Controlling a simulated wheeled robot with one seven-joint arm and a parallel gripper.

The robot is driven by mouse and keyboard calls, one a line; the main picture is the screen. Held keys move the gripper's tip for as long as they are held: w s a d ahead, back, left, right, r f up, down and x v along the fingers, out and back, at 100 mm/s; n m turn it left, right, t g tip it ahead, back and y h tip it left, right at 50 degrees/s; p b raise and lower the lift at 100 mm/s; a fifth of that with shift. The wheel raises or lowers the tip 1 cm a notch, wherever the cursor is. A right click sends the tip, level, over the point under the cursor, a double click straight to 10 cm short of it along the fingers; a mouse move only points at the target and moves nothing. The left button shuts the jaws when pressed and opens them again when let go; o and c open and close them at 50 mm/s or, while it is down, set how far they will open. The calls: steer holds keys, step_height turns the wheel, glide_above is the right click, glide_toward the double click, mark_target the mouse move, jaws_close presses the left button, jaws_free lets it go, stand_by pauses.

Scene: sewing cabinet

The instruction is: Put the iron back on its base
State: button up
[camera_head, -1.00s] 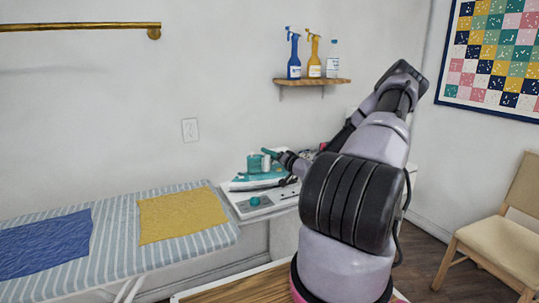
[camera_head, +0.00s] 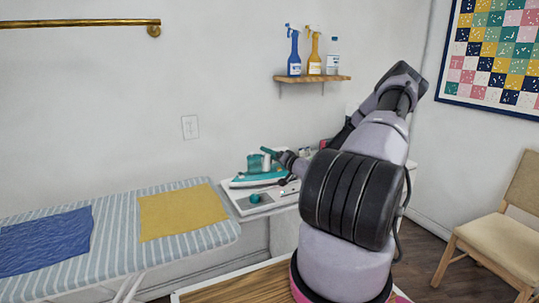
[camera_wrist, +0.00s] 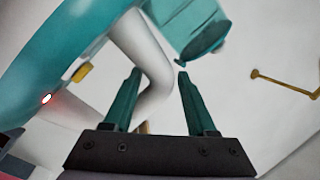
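The teal and white iron (camera_head: 256,180) is at the back of a white unit with a teal knob (camera_head: 256,198), which looks like its base. I cannot tell whether the iron rests fully on it or is slightly raised. My gripper (camera_head: 274,155) is at the iron's upper right side, partly hidden by my arm. In the wrist view, the two teal fingers (camera_wrist: 163,88) are spread apart. The iron's pale curved handle part (camera_wrist: 150,65) shows between and beyond them, nearer the left finger, with a gap to the right one. The iron's teal body (camera_wrist: 45,55) fills the left side.
A striped ironing board (camera_head: 118,230) with blue cloth (camera_head: 45,240) and yellow cloth (camera_head: 182,212) lies left. A wall shelf (camera_head: 312,78) with bottles is above. A chair (camera_head: 505,220) stands right. My arm hides the area right of the iron.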

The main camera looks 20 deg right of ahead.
steer(key=shift+o, duration=0.7)
steer(key=shift+f, duration=0.2)
steer(key=v, duration=1.1)
steer(key=shift+r, duration=0.15)
steer(key=shift+w+a, duration=0.1)
